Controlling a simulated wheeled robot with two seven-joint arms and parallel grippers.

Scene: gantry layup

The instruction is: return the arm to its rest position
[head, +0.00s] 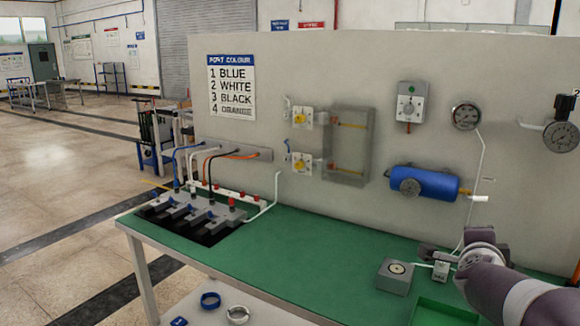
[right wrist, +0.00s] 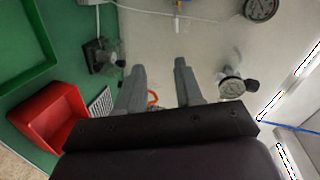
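My right arm (head: 500,285) comes in at the lower right of the head view, over the right part of the green bench (head: 255,245). In the right wrist view my right gripper (right wrist: 158,70) is open, its two grey fingers apart with nothing held between them. The fingers point toward the pale panel. A small orange thing (right wrist: 152,98) shows beyond the gripper's base, partly hidden. My left arm and left gripper are not in view.
The upright panel (head: 330,75) carries a blue cylinder (head: 430,183), gauges and valves. A grey block (head: 397,277) and a green tray (head: 445,314) lie near my right arm. A red bin (right wrist: 48,117) shows in the wrist view. The bench middle is clear.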

